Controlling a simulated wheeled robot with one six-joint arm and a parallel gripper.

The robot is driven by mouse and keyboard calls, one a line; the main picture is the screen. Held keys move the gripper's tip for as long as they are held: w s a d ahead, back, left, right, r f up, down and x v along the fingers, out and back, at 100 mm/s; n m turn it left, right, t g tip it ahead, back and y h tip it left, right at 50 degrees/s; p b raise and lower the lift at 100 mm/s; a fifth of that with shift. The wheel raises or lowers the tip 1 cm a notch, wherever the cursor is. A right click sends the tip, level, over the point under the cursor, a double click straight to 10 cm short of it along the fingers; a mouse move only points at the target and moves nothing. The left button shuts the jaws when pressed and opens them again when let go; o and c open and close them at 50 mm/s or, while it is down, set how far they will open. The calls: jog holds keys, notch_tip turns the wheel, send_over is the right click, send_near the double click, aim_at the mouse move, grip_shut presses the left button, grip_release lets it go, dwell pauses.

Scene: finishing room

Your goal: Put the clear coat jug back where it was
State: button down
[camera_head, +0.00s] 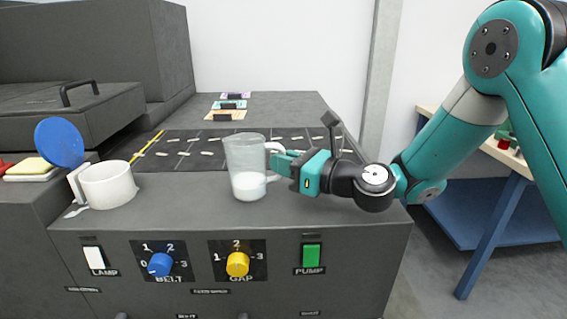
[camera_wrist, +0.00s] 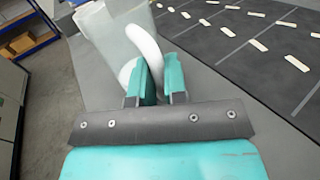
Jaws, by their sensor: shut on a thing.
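The clear coat jug (camera_head: 246,160) is a translucent jug with a white handle and some white liquid in the bottom. It is upright at the front of the grey machine top, right of the middle; I cannot tell whether its base touches the surface. My gripper (camera_head: 276,165) comes from the right and is shut on the jug's handle. In the wrist view, the two teal fingers (camera_wrist: 159,82) close around the white handle, and the jug (camera_wrist: 112,42) stands beyond them, partly cut off by the top edge.
A dark belt (camera_head: 200,150) with pale dashes lies behind the jug. Knobs and switches, including a green pump switch (camera_head: 311,256), line the front panel. A blue-shelved bench (camera_head: 480,212) stands at the right.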

jog(key=c, duration=1.2)
grip_release()
jog(key=shift+f, duration=0.1)
jog(key=shift+o, duration=0.2)
